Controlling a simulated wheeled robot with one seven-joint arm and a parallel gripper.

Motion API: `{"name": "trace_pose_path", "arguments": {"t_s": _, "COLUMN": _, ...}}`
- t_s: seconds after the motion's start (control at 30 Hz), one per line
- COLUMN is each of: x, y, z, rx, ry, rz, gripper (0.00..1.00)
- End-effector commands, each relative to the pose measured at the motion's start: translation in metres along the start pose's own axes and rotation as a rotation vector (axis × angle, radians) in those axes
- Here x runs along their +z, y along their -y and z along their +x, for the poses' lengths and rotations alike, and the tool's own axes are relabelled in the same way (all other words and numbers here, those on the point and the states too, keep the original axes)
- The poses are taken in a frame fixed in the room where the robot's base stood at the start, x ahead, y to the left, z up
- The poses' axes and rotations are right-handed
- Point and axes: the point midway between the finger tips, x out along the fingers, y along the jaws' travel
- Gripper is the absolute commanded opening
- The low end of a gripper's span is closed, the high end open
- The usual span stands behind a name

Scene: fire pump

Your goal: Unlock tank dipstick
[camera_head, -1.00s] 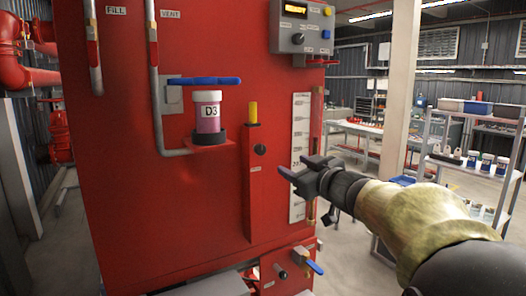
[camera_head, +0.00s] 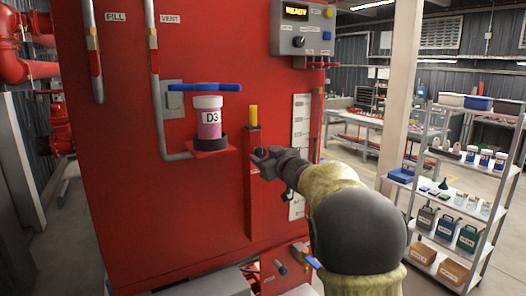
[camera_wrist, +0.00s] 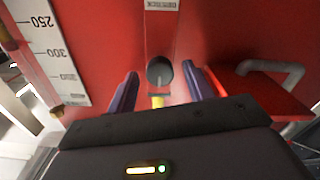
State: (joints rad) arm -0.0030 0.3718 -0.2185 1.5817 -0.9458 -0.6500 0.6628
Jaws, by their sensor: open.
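The tank dipstick has a yellow handle (camera_head: 253,116) standing upright out of a red vertical housing (camera_head: 252,200) on the red tank's front. A dark round knob (camera_wrist: 159,71) sits on that housing below the handle. My gripper (camera_head: 262,157) is in front of the housing at knob height and hides the knob in the head view. In the wrist view my gripper (camera_wrist: 163,82) is open, with one purple-grey finger on each side of the knob and space on both sides. Contact with the knob does not show. A bit of yellow handle shows just below the knob there.
Left of the housing are a bottle marked D3 (camera_head: 209,118) on a red bracket, a blue lever (camera_head: 205,87) and a grey pipe. A level scale (camera_head: 299,128) is close on the right. A control box (camera_head: 303,29) reads READY above. Shelving stands at right.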

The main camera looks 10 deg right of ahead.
Motion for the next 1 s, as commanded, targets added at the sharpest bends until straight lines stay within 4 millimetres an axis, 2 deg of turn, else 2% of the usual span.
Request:
{"name": "trace_pose_path", "arguments": {"t_s": 0.3, "x": 0.0003, "y": 0.0002, "z": 0.0034, "rx": 0.000, "ry": 0.000, "rz": 0.000, "gripper": 0.52}}
{"name": "trace_pose_path", "arguments": {"t_s": 0.37, "x": 0.0002, "y": 0.0005, "z": 0.0034, "rx": 0.000, "ry": -0.001, "rz": 0.000, "gripper": 0.42}}
{"name": "trace_pose_path", "arguments": {"t_s": 0.53, "x": -0.0002, "y": 0.0015, "z": 0.0036, "rx": -0.002, "ry": -0.001, "rz": 0.000, "gripper": 0.08}}
{"name": "trace_pose_path", "arguments": {"t_s": 0.57, "x": -0.0003, "y": 0.0016, "z": 0.0036, "rx": -0.002, "ry": -0.001, "rz": 0.000, "gripper": 0.07}}
{"name": "trace_pose_path", "arguments": {"t_s": 1.0, "x": -0.0006, "y": 0.0035, "z": 0.0042, "rx": -0.004, "ry": -0.005, "rz": -0.062, "gripper": 0.07}}
